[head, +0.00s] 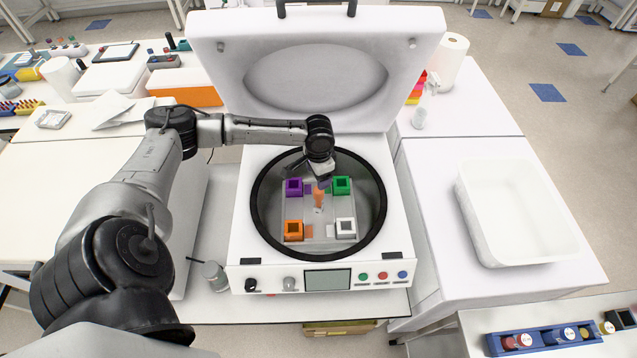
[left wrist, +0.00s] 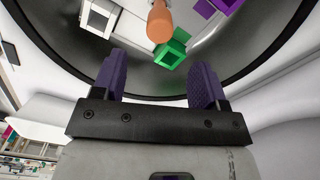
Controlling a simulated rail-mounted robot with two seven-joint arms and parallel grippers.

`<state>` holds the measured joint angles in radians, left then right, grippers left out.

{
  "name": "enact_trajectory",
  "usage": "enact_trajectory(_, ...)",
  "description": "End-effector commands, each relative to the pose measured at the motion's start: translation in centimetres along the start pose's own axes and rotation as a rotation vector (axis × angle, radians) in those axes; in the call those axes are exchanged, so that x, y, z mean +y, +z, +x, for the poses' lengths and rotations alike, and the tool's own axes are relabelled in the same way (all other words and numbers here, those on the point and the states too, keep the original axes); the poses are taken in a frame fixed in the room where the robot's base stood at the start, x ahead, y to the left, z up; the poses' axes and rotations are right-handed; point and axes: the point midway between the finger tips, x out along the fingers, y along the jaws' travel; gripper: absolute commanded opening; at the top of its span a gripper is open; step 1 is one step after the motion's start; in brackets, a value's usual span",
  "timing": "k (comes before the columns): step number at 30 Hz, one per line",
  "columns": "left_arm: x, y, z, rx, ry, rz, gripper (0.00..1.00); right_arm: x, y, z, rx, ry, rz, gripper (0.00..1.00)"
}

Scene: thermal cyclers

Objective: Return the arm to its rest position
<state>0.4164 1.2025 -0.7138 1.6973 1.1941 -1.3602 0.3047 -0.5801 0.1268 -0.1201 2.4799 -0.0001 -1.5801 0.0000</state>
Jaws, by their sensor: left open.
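My left arm reaches in from the left in the head view, and its gripper (head: 322,180) hangs over the round bowl of the open centrifuge-like machine (head: 256,260). In the left wrist view the two purple fingers of my left gripper (left wrist: 160,85) stand apart with nothing between them. Beyond the fingertips are a green holder (left wrist: 172,52), an orange rotor hub (left wrist: 160,22) and a white holder (left wrist: 100,17). In the head view the green holder (head: 342,186), purple holder (head: 294,187), orange holder (head: 294,229) and white holder (head: 346,228) sit around the hub. My right gripper is not in view.
The machine's raised lid (head: 220,60) stands behind my gripper. A white tray (head: 476,215) is on the right bench, with a paper roll (head: 453,58) farther back. An orange box (head: 185,96) stands at the back left. A small jar (head: 215,276) stands left of the machine.

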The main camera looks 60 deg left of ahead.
Motion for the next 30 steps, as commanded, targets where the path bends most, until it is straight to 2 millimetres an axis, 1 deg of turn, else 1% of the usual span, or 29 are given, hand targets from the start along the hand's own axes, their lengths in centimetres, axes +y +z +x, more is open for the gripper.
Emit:
enact_trajectory(3,0.0,0.0,-1.3,0.001,0.001,0.000,0.67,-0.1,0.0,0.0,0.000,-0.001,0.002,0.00)
enact_trajectory(7,0.0,0.0,-2.2,0.001,0.001,-0.001,0.67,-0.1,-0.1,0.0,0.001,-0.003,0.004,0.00)
enact_trajectory(17,0.0,0.0,-2.5,0.000,0.001,0.002,0.67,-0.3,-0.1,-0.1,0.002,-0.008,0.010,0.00)
enact_trajectory(20,0.0,0.1,-2.5,-0.006,-0.001,0.042,0.67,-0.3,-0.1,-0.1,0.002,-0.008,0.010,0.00)
enact_trajectory(23,-1.3,0.1,-2.6,-0.010,-0.091,0.128,0.67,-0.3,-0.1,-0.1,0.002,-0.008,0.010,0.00)
enact_trajectory(26,-1.9,-0.4,-3.6,0.017,-0.220,0.239,0.67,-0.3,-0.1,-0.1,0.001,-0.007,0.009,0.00)
enact_trajectory(29,-1.9,-1.7,-6.0,0.084,-0.363,0.347,0.67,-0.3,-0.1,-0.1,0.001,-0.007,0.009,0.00)
enact_trajectory(30,-1.4,-2.5,-7.0,0.121,-0.411,0.385,0.67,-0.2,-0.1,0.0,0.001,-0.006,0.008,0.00)
